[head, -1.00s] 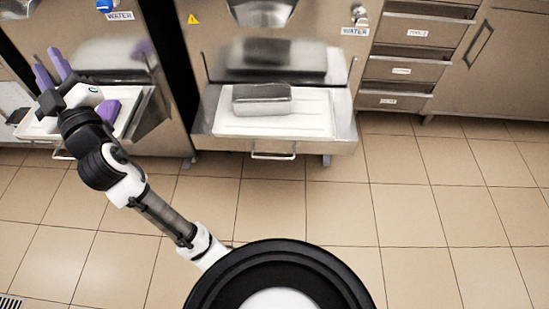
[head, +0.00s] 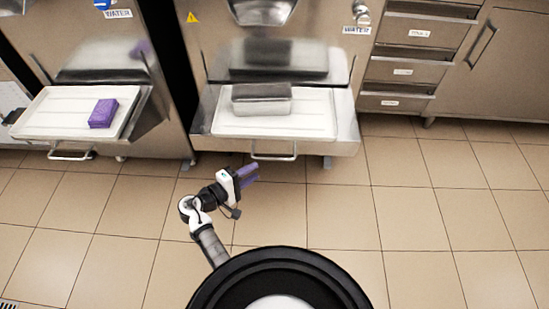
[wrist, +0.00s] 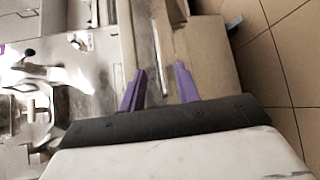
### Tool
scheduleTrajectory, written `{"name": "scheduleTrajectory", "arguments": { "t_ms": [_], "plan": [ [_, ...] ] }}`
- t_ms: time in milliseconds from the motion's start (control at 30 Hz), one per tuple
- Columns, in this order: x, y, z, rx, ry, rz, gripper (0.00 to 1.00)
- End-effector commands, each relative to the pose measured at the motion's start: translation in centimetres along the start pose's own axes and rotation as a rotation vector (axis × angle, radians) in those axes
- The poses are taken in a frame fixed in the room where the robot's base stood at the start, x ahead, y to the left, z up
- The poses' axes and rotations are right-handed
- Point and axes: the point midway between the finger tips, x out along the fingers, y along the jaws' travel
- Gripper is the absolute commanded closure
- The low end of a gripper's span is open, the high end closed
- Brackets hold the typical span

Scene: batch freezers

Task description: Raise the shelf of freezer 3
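Two freezer shelves show in the head view; no freezer number is legible. The right shelf (head: 312,123) is a pale tray on a steel ledge with a front bar handle (head: 273,157), and it carries a metal container (head: 262,99). The left shelf (head: 60,112) has its own front handle (head: 70,154) and carries a purple block (head: 103,113). My gripper (head: 257,170) is just in front of and below the right shelf's handle, pointing right. In the wrist view my gripper (wrist: 160,67) has its purple fingers apart, with nothing visibly held.
A drawer cabinet (head: 405,70) stands right of the right freezer, with a larger cabinet door (head: 500,60) beyond it. A dark gap (head: 172,60) separates the two freezers. The tiled floor (head: 430,220) is clear at the front and right.

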Motion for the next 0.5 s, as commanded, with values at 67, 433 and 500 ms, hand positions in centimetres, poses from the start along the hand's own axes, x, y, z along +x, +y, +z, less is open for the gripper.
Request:
{"name": "scheduleTrajectory", "arguments": {
  "t_ms": [67, 433, 500],
  "plan": [
    [1.9, 0.1, 0.1, 0.001, -0.004, -0.001, 0.68],
    [8.7, 0.1, -0.1, 0.003, 0.000, 0.000, 0.68],
    [9.4, 0.1, -0.1, 0.003, 0.001, 0.000, 0.68]
  ]
}}
